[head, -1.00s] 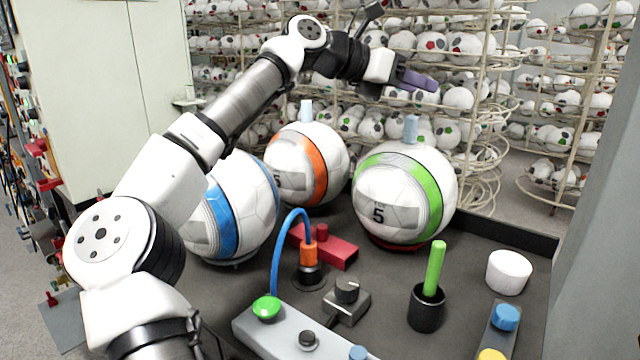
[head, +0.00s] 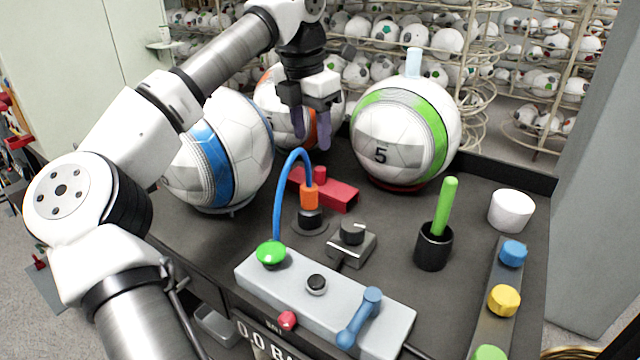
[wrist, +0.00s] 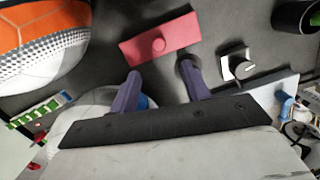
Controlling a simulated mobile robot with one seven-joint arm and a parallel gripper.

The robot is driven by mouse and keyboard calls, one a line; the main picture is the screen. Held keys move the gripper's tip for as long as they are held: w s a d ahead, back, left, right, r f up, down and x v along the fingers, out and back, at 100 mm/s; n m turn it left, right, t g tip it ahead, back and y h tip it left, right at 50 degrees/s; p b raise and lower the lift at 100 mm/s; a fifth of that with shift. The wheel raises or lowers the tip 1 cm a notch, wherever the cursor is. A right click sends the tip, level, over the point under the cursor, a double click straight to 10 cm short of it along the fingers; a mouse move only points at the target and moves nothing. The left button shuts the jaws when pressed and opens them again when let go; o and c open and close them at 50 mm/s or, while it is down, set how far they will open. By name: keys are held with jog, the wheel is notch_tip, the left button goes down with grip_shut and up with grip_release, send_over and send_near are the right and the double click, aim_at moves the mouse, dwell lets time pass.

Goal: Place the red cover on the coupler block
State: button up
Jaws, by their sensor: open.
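The red cover (head: 338,194), a flat red bar with a small round knob on top, lies on the dark bench behind the orange hose fitting (head: 309,196). In the wrist view the red cover (wrist: 178,37) lies beyond my fingertips, apart from them. My gripper (head: 311,142) points down, open and empty, above the cover and in front of the orange-striped ball. Its two purple fingers (wrist: 160,78) also show in the wrist view. I cannot tell which part is the coupler block; a grey block with a black knob (head: 351,246) sits right of the fitting.
A blue hose (head: 278,195) arches close in front of the cover. Balls with blue (head: 218,160), orange (head: 262,98) and green (head: 440,125) stripes stand around it. A black cup with a green stick (head: 434,247), a white cup (head: 511,211) and a grey control panel (head: 325,305) stand nearer.

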aim_at(320, 169)
notch_tip(320, 169, down, 3)
jog(key=shift+w+d, duration=0.15)
jog(key=shift+w+d+f+p, duration=0.2)
jog(key=shift+f+p, duration=0.1)
jog(key=shift+f, duration=0.55)
jog(key=shift+w+d+f+p, duration=0.15)
jog(key=shift+f+p, duration=0.15)
jog(key=shift+f, duration=0.6)
jog(key=shift+w+d+f+p, duration=0.2)
jog(key=shift+f+p, duration=0.1)
jog(key=shift+f, duration=0.55)
grip_shut()
